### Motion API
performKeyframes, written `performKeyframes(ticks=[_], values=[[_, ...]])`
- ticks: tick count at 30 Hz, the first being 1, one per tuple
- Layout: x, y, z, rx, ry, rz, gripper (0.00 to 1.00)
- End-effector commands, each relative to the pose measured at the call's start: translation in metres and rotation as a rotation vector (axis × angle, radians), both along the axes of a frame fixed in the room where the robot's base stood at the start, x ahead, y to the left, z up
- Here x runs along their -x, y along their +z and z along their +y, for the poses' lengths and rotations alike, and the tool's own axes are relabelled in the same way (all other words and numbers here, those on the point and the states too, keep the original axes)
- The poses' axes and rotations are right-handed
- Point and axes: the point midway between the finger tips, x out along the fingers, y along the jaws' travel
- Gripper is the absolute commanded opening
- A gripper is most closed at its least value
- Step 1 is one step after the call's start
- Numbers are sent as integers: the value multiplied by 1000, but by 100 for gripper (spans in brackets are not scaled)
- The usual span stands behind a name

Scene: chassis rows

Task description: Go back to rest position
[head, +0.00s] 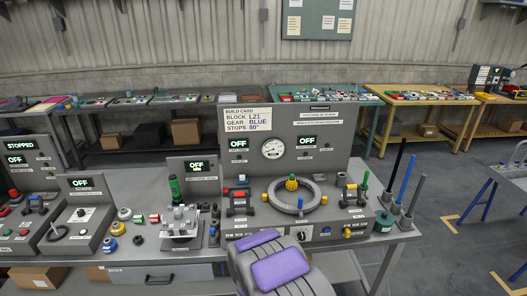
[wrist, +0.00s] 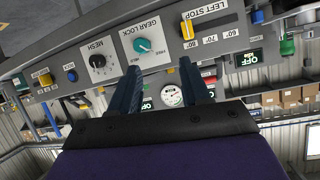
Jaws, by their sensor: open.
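My gripper (wrist: 158,76) shows in the wrist view with its two dark fingers apart and nothing between them. The fingers are in front of a grey control panel (wrist: 115,48), which appears upside down there. The panel has a teal gearlock knob (wrist: 142,46), a black mesh knob (wrist: 98,61) and a yellow left stop pointer (wrist: 187,30). In the head view, my purple and grey arm covers the front middle of the grey test station (head: 340,150); the fingers cannot be made out there. A grey ring (head: 293,209) with a yellow piece (head: 291,183) sits on the station.
A build card (head: 247,119) reads block L21, gear blue, stops 80°. Displays on the station read OFF. Upright black, blue and grey rods (head: 407,180) stand at the right end of the bench. Loose coloured parts (head: 124,214) lie at left. Open floor (head: 440,190) shows at right.

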Motion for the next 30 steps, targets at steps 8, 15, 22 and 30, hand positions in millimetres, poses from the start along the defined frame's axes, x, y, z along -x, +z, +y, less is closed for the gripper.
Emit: performKeyframes(ticks=[8,15,22,30], values=[[17,49,-16,-43,-2,221,47],[58,92,-32,-59,21,417,47],[115,134,-52,-57,54,596,47],[201,180,-79,-34,92,803,47]])
